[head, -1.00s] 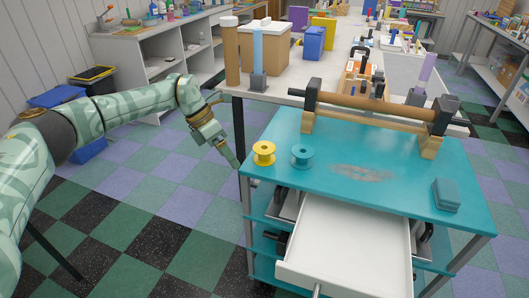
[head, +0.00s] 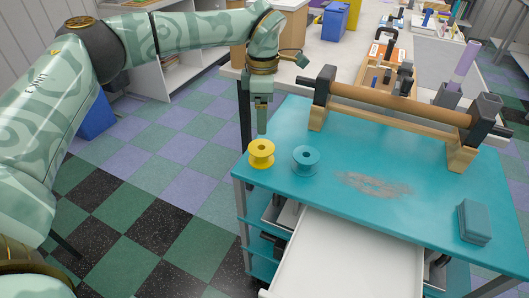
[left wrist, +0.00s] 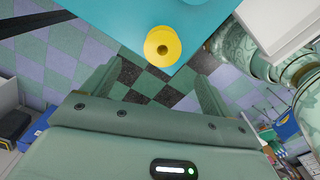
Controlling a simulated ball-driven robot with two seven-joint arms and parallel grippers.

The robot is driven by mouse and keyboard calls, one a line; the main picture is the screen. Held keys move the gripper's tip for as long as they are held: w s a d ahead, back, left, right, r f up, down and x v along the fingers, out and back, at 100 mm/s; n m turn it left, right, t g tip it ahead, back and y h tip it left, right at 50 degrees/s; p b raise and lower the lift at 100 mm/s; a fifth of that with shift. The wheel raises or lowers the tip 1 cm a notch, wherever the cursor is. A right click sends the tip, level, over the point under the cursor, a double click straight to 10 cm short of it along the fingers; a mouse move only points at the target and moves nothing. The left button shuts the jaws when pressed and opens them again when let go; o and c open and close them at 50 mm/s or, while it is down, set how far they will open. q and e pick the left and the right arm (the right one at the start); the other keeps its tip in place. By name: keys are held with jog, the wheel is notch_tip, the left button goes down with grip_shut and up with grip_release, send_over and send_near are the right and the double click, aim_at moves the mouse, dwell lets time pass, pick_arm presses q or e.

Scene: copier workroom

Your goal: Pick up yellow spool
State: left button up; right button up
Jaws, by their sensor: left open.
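The yellow spool (head: 261,154) stands upright on the teal cart top (head: 350,215), close to its left edge. In the left wrist view the spool (left wrist: 162,47) shows from above near the top centre, beyond the fingertips. My left gripper (head: 262,128) points down just above and behind the spool in the head view. It is open and empty, with its two fingers (left wrist: 156,72) spread apart in the wrist view. A gap to the spool seems to remain, but its size is hard to judge. My right gripper is not in view.
A teal spool (head: 305,159) stands just right of the yellow one. A roller on wooden stands (head: 400,105) lies along the cart's back. A teal block (head: 474,222) sits at the right. A white drawer (head: 345,262) is pulled out in front.

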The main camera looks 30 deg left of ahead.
pick_arm(q)
jog(key=b, duration=0.2)
send_over(261, 149)
jog(key=f, duration=0.6)
jog(key=shift+d+f, duration=0.25)
jog(key=shift+d, duration=0.15)
jog(key=shift+f, duration=0.4)
jog(key=f, duration=0.1)
jog(key=f+b, duration=0.1)
jog(key=f, duration=0.1)
jog(key=s+f+b, duration=0.1)
jog(key=shift+a+f, duration=0.1)
jog(key=shift+f, duration=0.3)
jog(key=shift+w+f, duration=0.1)
jog(key=shift+f, duration=0.15)
jog(key=shift+r, duration=0.2)
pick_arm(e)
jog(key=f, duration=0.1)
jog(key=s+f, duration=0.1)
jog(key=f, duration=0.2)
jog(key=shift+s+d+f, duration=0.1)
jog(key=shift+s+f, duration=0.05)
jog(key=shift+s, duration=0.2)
pick_arm(q)
jog(key=c, duration=1.1)
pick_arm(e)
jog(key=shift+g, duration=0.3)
